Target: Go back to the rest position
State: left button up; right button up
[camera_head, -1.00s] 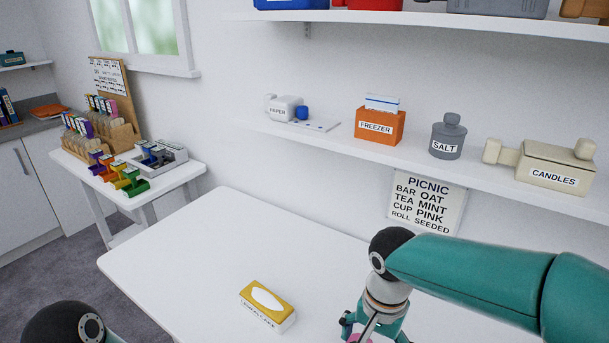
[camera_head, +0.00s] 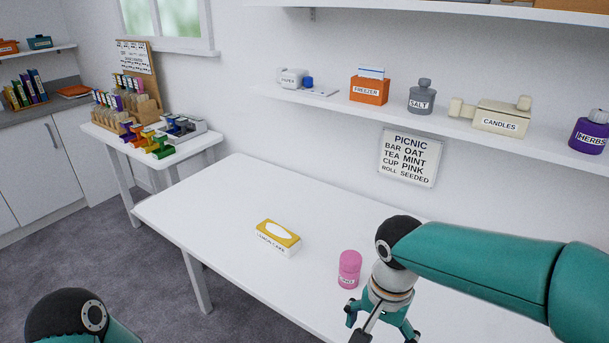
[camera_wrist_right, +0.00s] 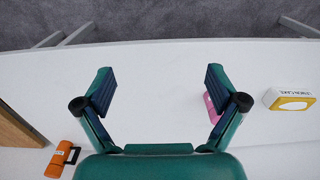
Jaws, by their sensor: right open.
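My right gripper (camera_head: 381,328) is open and empty above the white table (camera_head: 215,215), and both open fingers show in the right wrist view (camera_wrist_right: 160,82). A pink labelled jar (camera_head: 349,268) stands upright on the table, just left of and behind the gripper in the head view. In the right wrist view the pink jar (camera_wrist_right: 209,108) is partly hidden behind the right-hand finger, and I cannot tell if they touch. My left gripper is not in view; only part of my left arm shows at the lower left.
A yellow-and-white lemon cake box (camera_head: 278,238) lies on the table. A wall shelf (camera_head: 405,118) above holds several labelled containers. A picnic sign (camera_head: 410,158) hangs below it. The right wrist view shows an orange item (camera_wrist_right: 57,160) at lower left. The table's left part is clear.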

jog(key=s+d+f+m+g, duration=0.1)
jog(key=s+d+f+g, duration=0.1)
jog(key=d+f, duration=0.35)
jog(key=s+a+f+n+g+y, duration=0.1)
jog(key=s+a+f+y, duration=0.15)
jog(key=s+f, duration=0.75)
jog(key=s+a+f+g+y, duration=0.25)
jog(key=s+f, duration=0.35)
jog(key=f, duration=0.7)
jog(key=w+f+n+t, duration=0.1)
jog(key=t, duration=0.1)
jog(key=w+n+t, duration=0.2)
jog(key=w+a+f+n+t+h, duration=0.1)
jog(key=t, duration=0.1)
jog(key=shift+w+f+n, duration=0.2)
jog(key=shift+f+n, duration=0.1)
